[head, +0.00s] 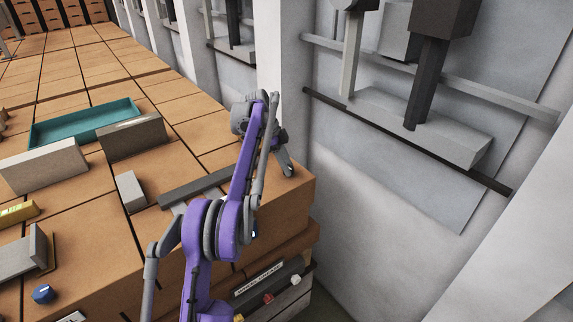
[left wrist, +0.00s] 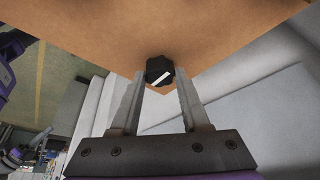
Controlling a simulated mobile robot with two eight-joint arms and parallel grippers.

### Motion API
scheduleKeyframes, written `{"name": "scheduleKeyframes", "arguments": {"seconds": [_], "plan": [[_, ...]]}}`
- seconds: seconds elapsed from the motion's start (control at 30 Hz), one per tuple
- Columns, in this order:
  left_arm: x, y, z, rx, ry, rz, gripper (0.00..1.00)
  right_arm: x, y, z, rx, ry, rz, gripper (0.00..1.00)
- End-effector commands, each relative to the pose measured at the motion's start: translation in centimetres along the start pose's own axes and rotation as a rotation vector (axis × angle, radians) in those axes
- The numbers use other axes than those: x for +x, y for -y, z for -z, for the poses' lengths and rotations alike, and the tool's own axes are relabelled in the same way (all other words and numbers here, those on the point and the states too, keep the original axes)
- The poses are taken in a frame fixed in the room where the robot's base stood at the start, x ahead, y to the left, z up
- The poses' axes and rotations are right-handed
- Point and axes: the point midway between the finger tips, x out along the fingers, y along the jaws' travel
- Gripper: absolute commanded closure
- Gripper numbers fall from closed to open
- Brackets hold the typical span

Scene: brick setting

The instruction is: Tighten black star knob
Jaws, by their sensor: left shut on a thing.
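The black star knob (left wrist: 160,70) shows in the left wrist view as a small dark lobed knob with a white bar mark on its face. It lies against the brown brick surface (left wrist: 220,30). My left gripper (left wrist: 160,78) has its two grey fingers on either side of the knob and is shut on it. In the head view my left gripper (head: 287,167) is at the right end of the brick bench, by the wall. The knob cannot be made out in the head view. My right gripper is in neither view.
On the bench are a teal tray (head: 45,134), a brown block (head: 133,138), grey blocks (head: 130,190) and a blue knob (head: 43,293). A labelled front with a red knob (head: 268,298) lies below. A grey wall (head: 345,190) bounds the right side.

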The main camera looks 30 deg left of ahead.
Motion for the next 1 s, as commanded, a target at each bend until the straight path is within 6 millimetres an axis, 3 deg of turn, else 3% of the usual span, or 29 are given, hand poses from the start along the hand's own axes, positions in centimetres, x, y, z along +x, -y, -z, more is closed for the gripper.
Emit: {"name": "scheduleKeyframes", "arguments": {"seconds": [0.4,1.0], "plan": [[-0.01,0.17,0.01,0.224,0.001,-0.093,1.0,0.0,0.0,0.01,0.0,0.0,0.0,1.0],[0.02,0.18,0.0,0.277,0.002,-0.114,1.0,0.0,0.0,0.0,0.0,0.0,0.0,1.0]]}}
